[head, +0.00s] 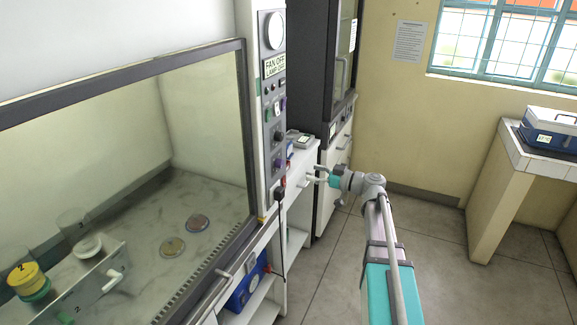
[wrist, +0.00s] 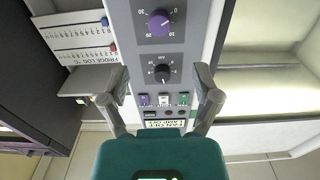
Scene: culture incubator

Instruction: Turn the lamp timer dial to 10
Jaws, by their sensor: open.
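The lamp timer dial (wrist: 160,23) is a round purple knob on a dark plate, with numbers from 0 to 30 around it, upside down in the wrist view. Its pale pointer mark seems to lie between 0 and 10, nearer 0; the exact reading is unclear. In the head view the dial (head: 279,163) is small, low on the grey control panel (head: 267,92). My gripper (head: 311,175) is right of the panel, apart from it. In the wrist view my gripper (wrist: 160,74) is open and empty, its fingers spread either side of the panel, with the dial beyond the fingertips.
A black fan knob (wrist: 162,73) sits between the dial and a row of switches (wrist: 163,99). The glass-fronted hood (head: 120,150) is left of the panel, a dark cabinet (head: 310,60) behind. Open floor lies at right.

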